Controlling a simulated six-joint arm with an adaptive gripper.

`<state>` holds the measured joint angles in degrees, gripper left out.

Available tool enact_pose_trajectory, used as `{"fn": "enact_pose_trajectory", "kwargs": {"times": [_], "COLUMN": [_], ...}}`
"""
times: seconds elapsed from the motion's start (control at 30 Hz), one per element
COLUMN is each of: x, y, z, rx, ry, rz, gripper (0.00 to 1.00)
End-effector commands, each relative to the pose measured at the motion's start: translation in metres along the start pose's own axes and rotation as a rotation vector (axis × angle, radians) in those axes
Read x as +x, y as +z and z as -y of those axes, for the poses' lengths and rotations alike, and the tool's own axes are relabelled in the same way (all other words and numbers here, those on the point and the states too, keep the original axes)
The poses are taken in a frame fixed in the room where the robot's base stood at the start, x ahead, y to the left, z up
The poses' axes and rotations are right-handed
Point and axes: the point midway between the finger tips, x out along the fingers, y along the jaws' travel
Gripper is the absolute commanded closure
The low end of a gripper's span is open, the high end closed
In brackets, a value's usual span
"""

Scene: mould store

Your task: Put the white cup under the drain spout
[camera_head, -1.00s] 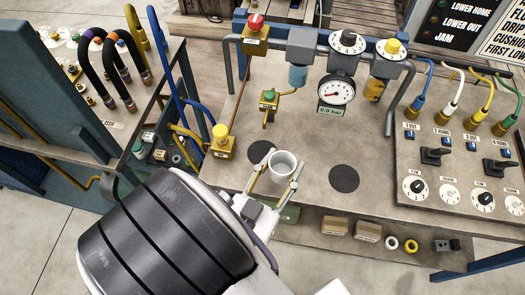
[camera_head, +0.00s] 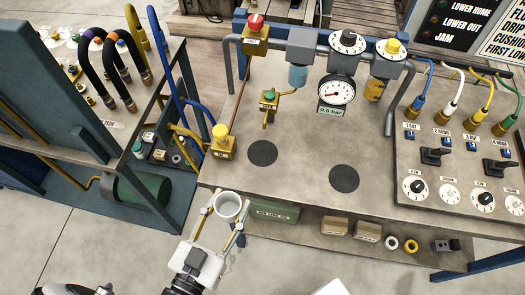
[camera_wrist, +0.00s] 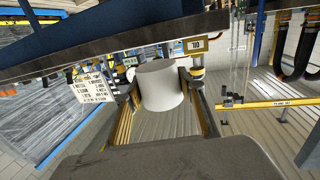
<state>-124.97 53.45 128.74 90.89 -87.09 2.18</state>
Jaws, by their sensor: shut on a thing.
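The white cup (camera_head: 228,207) is between the fingers of my gripper (camera_head: 226,208), which is shut on it. Both are just off the bench's front edge in the head view, with the cup's open top facing up toward the camera. In the wrist view the cup (camera_wrist: 160,88) sits between the two fingers of my gripper (camera_wrist: 161,92). The drain spout (camera_head: 266,119) appears to be the small downward pipe under a yellow valve with a green top (camera_head: 269,99). It is behind and right of the cup, well apart from it. A black disc (camera_head: 262,153) lies on the bench near the spout.
A second black disc (camera_head: 344,178) lies on the bench (camera_head: 303,190) to the right. A gauge (camera_head: 336,90) and regulators stand along the back. A yellow valve block (camera_head: 222,142) is at the bench's left edge. A switch panel (camera_head: 460,180) fills the right. Boxes (camera_head: 335,226) lie on the shelf below.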

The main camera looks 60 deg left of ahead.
Motion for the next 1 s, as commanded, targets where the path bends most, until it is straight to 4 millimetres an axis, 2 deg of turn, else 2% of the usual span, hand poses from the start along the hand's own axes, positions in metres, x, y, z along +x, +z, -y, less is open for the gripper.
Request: {"fn": "enact_pose_trajectory", "kwargs": {"times": [0.57,1.0], "x": [0.006,0.054], "y": [-0.001,-0.003], "z": [-0.003,-0.004], "rx": [0.000,0.000], "ry": [0.013,0.015], "rz": [0.000,0.000], "gripper": [0.80,0.80]}}
